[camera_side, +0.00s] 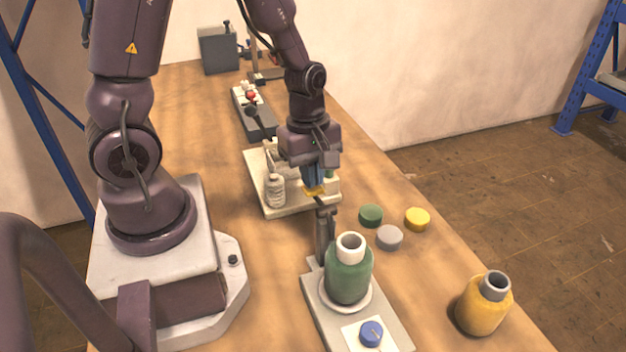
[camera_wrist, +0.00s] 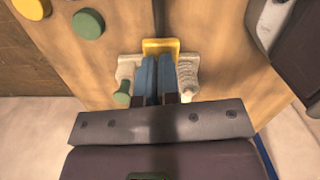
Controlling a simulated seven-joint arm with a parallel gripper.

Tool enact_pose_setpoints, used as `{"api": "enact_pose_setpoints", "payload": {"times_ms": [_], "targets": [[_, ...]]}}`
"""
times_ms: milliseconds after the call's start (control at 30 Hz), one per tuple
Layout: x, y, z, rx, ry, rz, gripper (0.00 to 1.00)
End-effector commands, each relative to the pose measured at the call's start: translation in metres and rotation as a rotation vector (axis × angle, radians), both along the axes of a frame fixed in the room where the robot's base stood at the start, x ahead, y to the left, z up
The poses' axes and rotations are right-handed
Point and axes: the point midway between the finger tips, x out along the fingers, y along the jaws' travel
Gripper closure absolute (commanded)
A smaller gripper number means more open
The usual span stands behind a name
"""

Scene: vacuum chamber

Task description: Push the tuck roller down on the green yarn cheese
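A yellow piece (camera_side: 314,191) is at my gripper's tip, just above the post top. My gripper (camera_side: 313,180) has blue fingers side by side, seemingly shut. In the wrist view my gripper (camera_wrist: 157,62) has its tips against or just over the yellow piece (camera_wrist: 160,45); contact is unclear.
A yellow yarn cheese (camera_side: 483,304) stands at the front right. Green (camera_side: 371,215), grey (camera_side: 389,238) and yellow (camera_side: 417,219) discs lie right of the post. A blue knob (camera_side: 371,333) is on the front of the base. A cream tray (camera_side: 290,211) with a spool is behind.

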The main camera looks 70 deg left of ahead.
Motion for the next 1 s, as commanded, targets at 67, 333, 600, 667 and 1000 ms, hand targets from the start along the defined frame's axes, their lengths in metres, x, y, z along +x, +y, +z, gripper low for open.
{"api": "enact_pose_setpoints", "payload": {"times_ms": [67,333,600,667,1000], "targets": [[-0.004,-0.002,-0.014,-0.002,0.013,0.000,1.00],[-0.004,-0.001,-0.019,0.000,0.011,-0.009,1.00],[-0.009,0.031,-0.011,0.003,0.012,0.002,1.00],[-0.010,0.032,-0.010,0.003,0.014,0.000,1.00],[-0.009,0.032,-0.005,0.002,0.012,0.002,1.00]]}}
